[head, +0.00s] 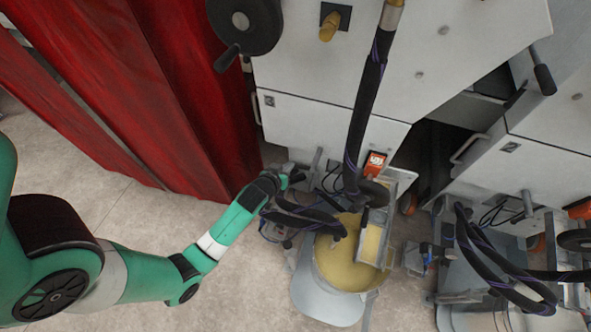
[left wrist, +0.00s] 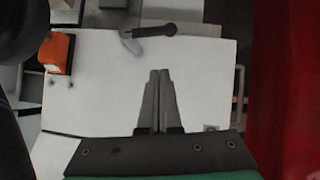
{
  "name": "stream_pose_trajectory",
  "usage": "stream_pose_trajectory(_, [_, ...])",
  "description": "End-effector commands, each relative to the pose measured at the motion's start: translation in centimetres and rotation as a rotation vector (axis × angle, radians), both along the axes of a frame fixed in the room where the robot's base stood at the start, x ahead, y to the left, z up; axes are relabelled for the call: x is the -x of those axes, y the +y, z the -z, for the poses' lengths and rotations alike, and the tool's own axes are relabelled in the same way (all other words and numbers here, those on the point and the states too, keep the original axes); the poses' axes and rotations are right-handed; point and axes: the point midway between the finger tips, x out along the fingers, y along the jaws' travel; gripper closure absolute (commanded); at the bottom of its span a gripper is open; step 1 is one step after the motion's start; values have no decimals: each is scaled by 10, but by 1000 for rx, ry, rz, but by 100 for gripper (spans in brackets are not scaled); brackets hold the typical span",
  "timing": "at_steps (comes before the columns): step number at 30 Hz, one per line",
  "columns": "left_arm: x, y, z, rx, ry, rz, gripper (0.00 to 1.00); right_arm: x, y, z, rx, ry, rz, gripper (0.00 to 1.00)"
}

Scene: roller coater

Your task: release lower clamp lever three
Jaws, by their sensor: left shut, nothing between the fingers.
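A small lever with a dark round handle (left wrist: 155,30) sits at a pale metal pivot on the light machine panel (left wrist: 95,100) in the left wrist view. I cannot tell from its look whether it is lower clamp lever three. My left gripper (left wrist: 159,72) is shut and empty; its fingertips point toward the lever and appear apart from it. In the head view my left gripper (head: 286,175) is low by the machine's front, next to a dark handle end (head: 298,177) that partly overlaps it. My right gripper is not in view.
A bucket of yellowish liquid (head: 346,268), black hoses (head: 366,110) and a red-orange switch box (head: 374,164) are right of my left gripper. A red curtain (head: 150,80) hangs left. Another machine (head: 555,155) stands right. Bare floor (head: 235,285) lies in front.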

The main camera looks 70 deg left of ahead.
Motion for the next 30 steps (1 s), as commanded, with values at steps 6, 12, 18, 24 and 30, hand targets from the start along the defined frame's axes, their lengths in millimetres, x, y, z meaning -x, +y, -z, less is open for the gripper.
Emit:
stream_pose_trajectory(6, [-28, 24, 34, 0, 1, -1, 100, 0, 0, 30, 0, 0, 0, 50])
stream_pose_trajectory(12, [-34, 23, 58, 0, 1, -1, 100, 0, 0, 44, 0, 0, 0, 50])
stream_pose_trajectory(18, [-36, 23, 61, -1, 1, 1, 100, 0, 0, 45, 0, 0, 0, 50])
stream_pose_trajectory(24, [-36, 23, 61, 0, 0, 0, 100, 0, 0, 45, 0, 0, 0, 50])
stream_pose_trajectory(30, [-38, 21, 62, 10, -10, 4, 100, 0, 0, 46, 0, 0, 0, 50])
